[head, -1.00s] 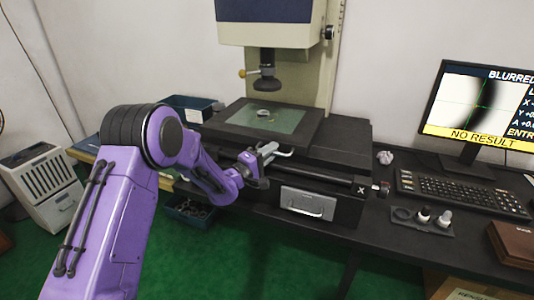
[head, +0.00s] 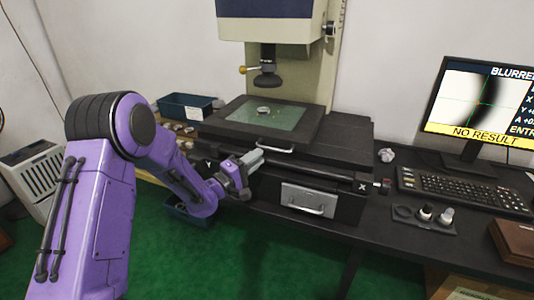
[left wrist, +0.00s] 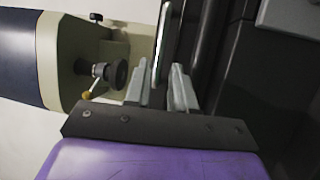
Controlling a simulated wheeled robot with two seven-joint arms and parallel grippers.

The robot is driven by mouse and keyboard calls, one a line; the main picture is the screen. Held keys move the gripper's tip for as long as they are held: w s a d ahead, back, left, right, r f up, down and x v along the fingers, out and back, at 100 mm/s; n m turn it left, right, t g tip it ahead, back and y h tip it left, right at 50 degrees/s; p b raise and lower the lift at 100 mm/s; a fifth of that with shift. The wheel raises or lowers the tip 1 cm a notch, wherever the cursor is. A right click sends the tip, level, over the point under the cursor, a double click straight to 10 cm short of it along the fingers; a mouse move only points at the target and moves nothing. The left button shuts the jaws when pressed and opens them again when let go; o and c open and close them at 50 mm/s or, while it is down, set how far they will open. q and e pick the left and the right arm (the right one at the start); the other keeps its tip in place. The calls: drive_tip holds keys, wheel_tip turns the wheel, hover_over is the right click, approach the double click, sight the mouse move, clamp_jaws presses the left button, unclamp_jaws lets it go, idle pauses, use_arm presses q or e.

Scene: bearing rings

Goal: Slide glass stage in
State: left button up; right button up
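The glass stage (head: 285,117) is a dark frame with a greenish glass plate, lying on the measuring machine's base under its lens (head: 267,78). A small metal ring (head: 263,110) sits on the glass. A light bar handle (head: 276,148) is on the stage's front edge. My right gripper is out of view.
A drawer with a handle (head: 308,200) is below the stage. A blue bin (head: 186,106) is behind my left arm.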

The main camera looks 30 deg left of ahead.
use_arm(q)
drive_tip(key=v, duration=0.4)
drive_tip(key=shift+s, duration=0.1)
